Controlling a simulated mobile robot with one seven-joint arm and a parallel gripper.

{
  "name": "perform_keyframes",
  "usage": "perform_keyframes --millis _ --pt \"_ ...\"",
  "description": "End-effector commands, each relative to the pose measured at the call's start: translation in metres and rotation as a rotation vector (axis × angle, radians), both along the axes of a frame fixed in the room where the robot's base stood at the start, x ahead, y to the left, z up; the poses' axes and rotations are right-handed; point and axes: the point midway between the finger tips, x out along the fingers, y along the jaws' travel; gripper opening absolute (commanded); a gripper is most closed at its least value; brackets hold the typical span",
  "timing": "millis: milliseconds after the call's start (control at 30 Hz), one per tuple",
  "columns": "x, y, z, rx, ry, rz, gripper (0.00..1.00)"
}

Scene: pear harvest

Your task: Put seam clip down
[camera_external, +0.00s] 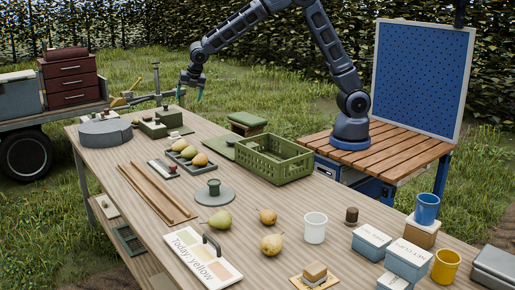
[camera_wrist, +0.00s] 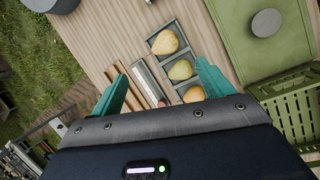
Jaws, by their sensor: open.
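My gripper (camera_external: 190,92) is open above the far left end of the wooden table in the external view. In the wrist view its two teal fingers stand wide apart, and my gripper (camera_wrist: 162,88) has nothing visible between the fingertips except the table scene below. I cannot tell for sure whether this is the seam clip. No clip shows clearly in my gripper.
A dark divided tray (camera_wrist: 183,27) holds three pears. Two wooden strips (camera_external: 152,193) lie beside it. Loose pears and a white cup (camera_external: 315,228) are nearer the camera.

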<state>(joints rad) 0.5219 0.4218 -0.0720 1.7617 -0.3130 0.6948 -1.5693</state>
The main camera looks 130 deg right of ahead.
Motion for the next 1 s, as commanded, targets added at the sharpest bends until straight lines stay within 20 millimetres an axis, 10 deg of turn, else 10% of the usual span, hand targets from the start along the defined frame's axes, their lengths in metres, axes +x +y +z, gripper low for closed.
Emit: perform_keyframes --millis 500,1000 --pt "-0.067 0.185 0.119 0.143 -0.235 -0.340 0.79" --pt "-0.184 0.331 0.168 0.331 -0.389 -0.661 0.79"
